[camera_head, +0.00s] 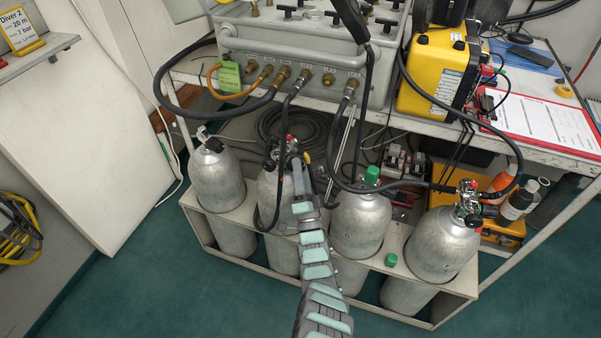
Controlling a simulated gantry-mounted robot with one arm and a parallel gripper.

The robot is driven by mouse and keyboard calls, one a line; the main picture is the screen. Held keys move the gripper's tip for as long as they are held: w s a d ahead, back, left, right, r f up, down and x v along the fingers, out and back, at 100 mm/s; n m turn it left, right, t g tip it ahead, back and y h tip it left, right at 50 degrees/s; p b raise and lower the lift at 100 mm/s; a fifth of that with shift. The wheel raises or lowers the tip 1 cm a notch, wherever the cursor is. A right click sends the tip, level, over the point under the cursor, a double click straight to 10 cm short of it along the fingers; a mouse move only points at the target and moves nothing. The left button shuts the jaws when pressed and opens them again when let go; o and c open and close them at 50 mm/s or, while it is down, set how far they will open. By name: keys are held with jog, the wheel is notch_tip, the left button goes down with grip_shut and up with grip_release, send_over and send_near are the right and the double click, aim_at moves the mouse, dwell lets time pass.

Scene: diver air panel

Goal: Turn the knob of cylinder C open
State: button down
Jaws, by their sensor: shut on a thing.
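Several grey gas cylinders stand in a row in a pale rack; I cannot read any letter on them. My gripper (298,164) reaches from the bottom to the valve at the top of the second cylinder from the left (267,187). It is shut at that valve, apparently on its knob, which my gripper hides. A hose runs to this valve, and a small red part (289,137) shows just above. The first cylinder (216,180) has a bare black-topped valve. The third cylinder (360,225) wears a green cap (372,174). The rightmost cylinder (443,243) has a valve with red parts and a hose.
A grey air panel (300,55) with brass fittings stands on the bench above. Black hoses (343,165) loop down around the valves. A yellow case (430,75) sits right of the panel. The floor in front is clear.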

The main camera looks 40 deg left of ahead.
jog(key=shift+r, duration=0.1)
jog(key=c, duration=0.9)
grip_release()
jog(key=shift+a, duration=0.1)
jog(key=shift+c, duration=0.2)
jog(key=p+v, duration=0.3)
jog(key=v, duration=0.8)
jog(key=shift+o, duration=0.2)
